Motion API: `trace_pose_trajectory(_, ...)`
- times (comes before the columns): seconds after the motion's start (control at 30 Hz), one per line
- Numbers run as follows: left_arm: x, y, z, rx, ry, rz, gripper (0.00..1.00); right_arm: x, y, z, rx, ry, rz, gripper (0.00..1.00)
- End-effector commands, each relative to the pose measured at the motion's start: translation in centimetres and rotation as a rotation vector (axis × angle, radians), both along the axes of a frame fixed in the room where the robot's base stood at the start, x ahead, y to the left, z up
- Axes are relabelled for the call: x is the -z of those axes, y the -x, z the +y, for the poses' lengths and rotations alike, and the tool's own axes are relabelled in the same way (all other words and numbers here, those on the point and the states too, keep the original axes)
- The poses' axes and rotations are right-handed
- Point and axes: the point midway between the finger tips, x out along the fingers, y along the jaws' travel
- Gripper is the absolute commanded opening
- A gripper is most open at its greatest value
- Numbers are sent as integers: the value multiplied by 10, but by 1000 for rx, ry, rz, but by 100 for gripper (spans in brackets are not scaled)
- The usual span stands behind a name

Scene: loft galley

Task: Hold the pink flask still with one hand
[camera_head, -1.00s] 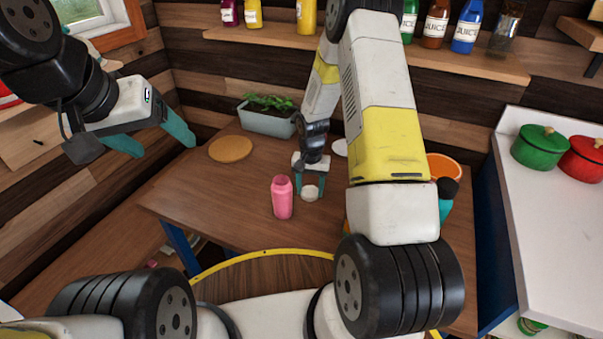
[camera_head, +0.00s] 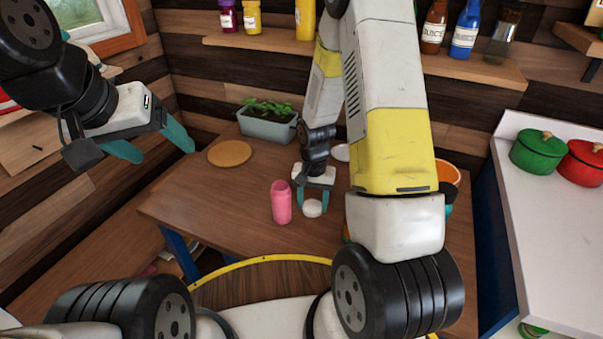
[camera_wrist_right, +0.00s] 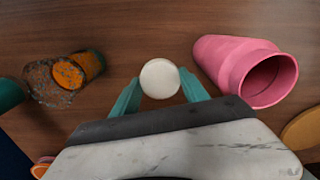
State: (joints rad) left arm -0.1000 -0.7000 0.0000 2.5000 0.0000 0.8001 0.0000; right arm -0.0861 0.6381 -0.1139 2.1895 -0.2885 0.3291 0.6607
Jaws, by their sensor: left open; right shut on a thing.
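The pink flask (camera_head: 281,203) stands upright on the wooden table. The right wrist view shows its open mouth, with the flask (camera_wrist_right: 228,62) just to the right of my right gripper and apart from its fingers. My right gripper (camera_head: 312,200) points down beside the flask. Its teal fingers are shut on a small round white lid (camera_wrist_right: 159,79), which also shows low between the fingers in the head view (camera_head: 312,209). My left gripper (camera_head: 158,147) is open and empty, in the air at the left, well away from the flask.
A planter (camera_head: 267,127) and a round tan board (camera_head: 230,153) are at the table's back. An orange bowl (camera_head: 447,172) is partly behind my right arm. The right wrist view shows a speckled container (camera_wrist_right: 56,82) left of the gripper. Table left of the flask is clear.

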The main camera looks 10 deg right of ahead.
Motion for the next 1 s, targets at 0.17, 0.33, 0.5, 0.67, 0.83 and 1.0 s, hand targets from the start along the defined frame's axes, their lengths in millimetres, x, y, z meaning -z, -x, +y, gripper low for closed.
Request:
trace_pose_trajectory(0.17,0,0,0,0,0,0,74,-4,42,5,-3,0,2,9)
trace_pose_trajectory(0.33,0,0,0,0,0,0,74,-6,67,7,-1,1,0,9)
trace_pose_trajectory(0.5,0,0,0,0,0,0,74,-7,76,7,0,0,-1,9)
trace_pose_trajectory(0.67,0,0,0,0,0,0,74,-7,78,8,1,0,-1,9)
trace_pose_trajectory(0.83,0,0,0,0,0,0,74,-7,77,7,1,0,0,9)
trace_pose_trajectory(1.0,0,0,0,0,0,0,80,-9,72,7,-12,1,-3,9)
